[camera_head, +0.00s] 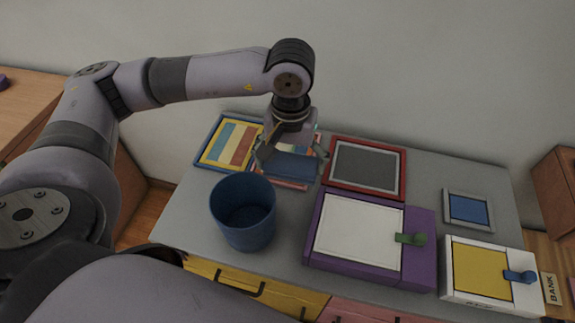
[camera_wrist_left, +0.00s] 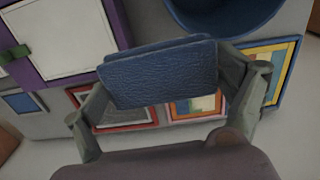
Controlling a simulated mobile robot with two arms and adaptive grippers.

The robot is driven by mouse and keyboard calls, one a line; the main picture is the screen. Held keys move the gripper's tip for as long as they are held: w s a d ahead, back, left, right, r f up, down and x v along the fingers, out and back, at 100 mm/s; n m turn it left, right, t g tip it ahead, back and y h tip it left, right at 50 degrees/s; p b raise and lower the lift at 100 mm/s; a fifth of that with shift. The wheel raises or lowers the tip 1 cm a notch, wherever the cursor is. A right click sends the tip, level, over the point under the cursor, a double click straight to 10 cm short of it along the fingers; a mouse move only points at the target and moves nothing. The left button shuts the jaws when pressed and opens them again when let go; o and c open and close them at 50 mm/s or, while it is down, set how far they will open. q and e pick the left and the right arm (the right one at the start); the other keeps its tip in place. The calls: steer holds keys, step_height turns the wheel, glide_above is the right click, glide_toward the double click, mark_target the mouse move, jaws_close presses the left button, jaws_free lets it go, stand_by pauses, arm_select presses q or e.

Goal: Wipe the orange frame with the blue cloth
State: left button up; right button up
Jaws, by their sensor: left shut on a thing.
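My left gripper (camera_head: 291,162) is shut on the blue cloth (camera_head: 290,167), a folded dark blue piece with a leathery texture. The cloth (camera_wrist_left: 158,74) also shows between the fingers in the left wrist view. A picture frame with a pinkish-orange border (camera_wrist_left: 180,117) lies beyond the cloth there, partly covered by it. In the head view this orange frame (camera_head: 283,184) shows below the cloth, mostly hidden by the cloth and gripper. The cloth seems to be above the frame; I cannot tell whether they touch. My right gripper is not in view.
A blue bin (camera_head: 244,228) stands in front of the gripper. A blue-and-yellow frame (camera_head: 203,160) lies left, a red frame (camera_head: 402,173) right. A purple box (camera_head: 420,262), a white box (camera_head: 490,297) and a small grey frame (camera_head: 450,220) occupy the grey top's right side.

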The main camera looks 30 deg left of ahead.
arm_select(q)
steer(key=w+a+f+n, duration=0.4)
steer(key=w+a+n, duration=0.9)
steer(key=n, duration=0.5)
steer(key=shift+w+d+f+b, duration=0.2)
steer(key=shift+f+b, duration=1.05)
steer(key=shift+f, duration=0.6)
steer(key=shift+w+d+f+b, duration=0.15)
steer(key=shift+d+f+b, duration=0.1)
steer(key=shift+f+b, duration=1.3)
steer(key=shift+w+d+f+b, duration=0.2)
steer(key=shift+f+b, duration=0.75)
steer(key=shift+f, duration=1.15)
steer(key=shift+f+b, duration=0.45)
steer(key=shift+f, duration=0.1)
steer(key=shift+w, duration=0.1)
